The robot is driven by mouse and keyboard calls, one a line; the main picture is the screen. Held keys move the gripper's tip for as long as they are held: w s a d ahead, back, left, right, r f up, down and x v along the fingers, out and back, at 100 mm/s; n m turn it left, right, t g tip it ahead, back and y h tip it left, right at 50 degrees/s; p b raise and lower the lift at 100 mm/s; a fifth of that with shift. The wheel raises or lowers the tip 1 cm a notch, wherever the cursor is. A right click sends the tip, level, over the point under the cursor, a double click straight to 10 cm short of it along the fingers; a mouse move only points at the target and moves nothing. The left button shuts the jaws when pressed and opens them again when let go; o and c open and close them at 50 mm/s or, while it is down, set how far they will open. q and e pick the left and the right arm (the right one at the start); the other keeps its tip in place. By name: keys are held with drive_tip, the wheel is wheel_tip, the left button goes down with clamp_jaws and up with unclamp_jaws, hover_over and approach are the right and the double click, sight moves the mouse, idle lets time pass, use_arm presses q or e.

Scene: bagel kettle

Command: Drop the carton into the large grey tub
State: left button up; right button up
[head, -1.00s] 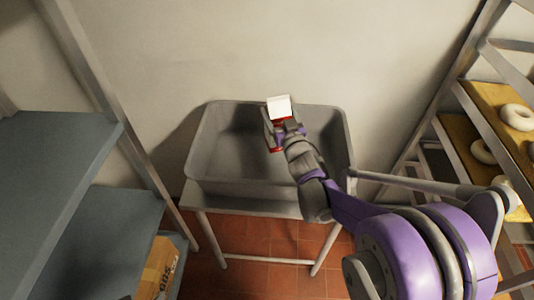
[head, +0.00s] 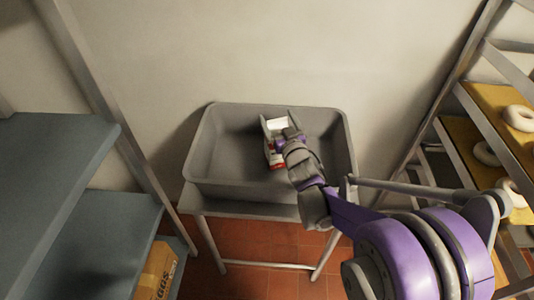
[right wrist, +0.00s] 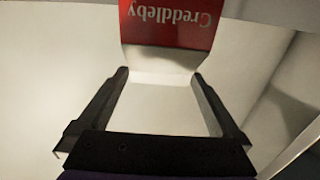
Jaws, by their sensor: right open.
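The carton (head: 277,124) is white and red and shows inside the outline of the large grey tub (head: 197,160), right of its middle. In the right wrist view the carton's red band (right wrist: 172,22) carries the upside-down word "Creddleby", with a white face below it. My right gripper (head: 272,138) is over the tub at the carton, its jaws open. In the right wrist view the open fingers stand on either side of the carton's white part. Whether the carton rests on the tub floor is hard to tell. My left gripper is not in view.
The tub stands on a grey metal stand (head: 252,208) against a pale wall. A blue-grey shelf unit (head: 55,160) is at the left, with a brown box (head: 157,271) low down. A rack with bagels (head: 518,118) on boards is at the right.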

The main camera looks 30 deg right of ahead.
wheel_tip(320, 180, up, 10)
drive_tip(key=p, duration=0.1)
drive_tip(key=shift+f, duration=0.15)
drive_tip(key=shift+s, duration=0.1)
drive_tip(key=s+a+f+g+y+p, duration=0.1)
drive_tip(key=s+a+f+g, duration=0.3)
drive_tip(key=s, duration=0.5)
drive_tip(key=s+a+f+n+g+y+p, duration=0.1)
drive_tip(key=s+a+f+g, duration=0.3)
drive_tip(key=s, duration=0.6)
drive_tip(key=s+a+f+n+g+y+p, duration=0.1)
drive_tip(key=s+a+f+g+p, duration=0.2)
drive_tip(key=s+a+f, duration=0.4)
drive_tip(key=s+g, duration=0.1)
drive_tip(key=s, duration=0.1)
drive_tip(key=shift+s+f, duration=0.2)
drive_tip(key=shift+s, duration=0.15)
